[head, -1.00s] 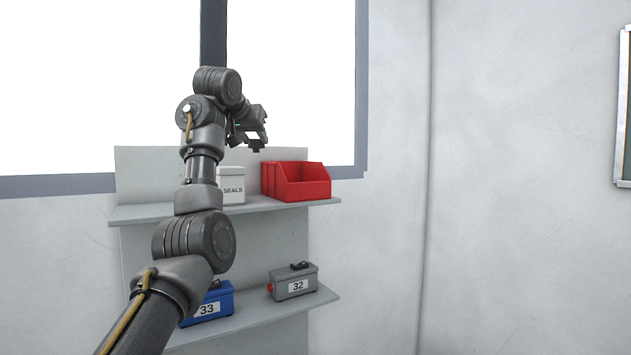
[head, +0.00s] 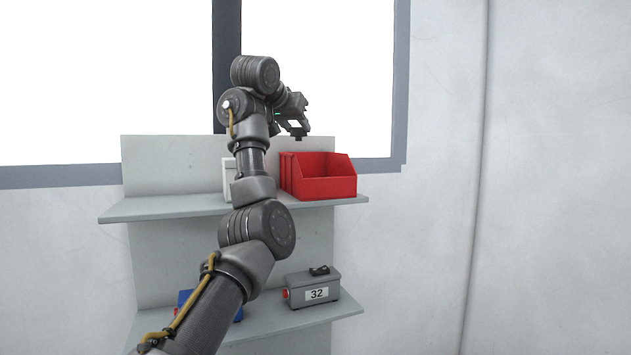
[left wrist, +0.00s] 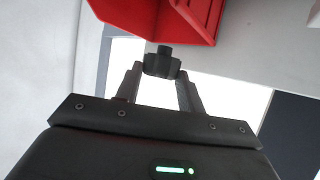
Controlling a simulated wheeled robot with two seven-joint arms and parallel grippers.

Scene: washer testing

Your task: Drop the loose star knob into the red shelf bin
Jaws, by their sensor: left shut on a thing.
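The red shelf bin (head: 327,187) stands on the upper shelf in the head view, its open top facing up and forward. It also shows at the top of the left wrist view (left wrist: 150,15). My left gripper (head: 298,130) is above the bin's left part in the head view. In the left wrist view its fingers (left wrist: 161,82) are shut on the dark star knob (left wrist: 162,64), which has a short stub on its far side. The knob shows small and dark below the fingers in the head view (head: 298,137). My right gripper is not in view.
The grey upper shelf (head: 165,208) holds a white box (head: 228,178), mostly hidden behind my left arm. On the lower shelf are a grey box marked 32 (head: 313,290) and a blue box (head: 186,298), partly hidden. A window is behind; bare wall lies right.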

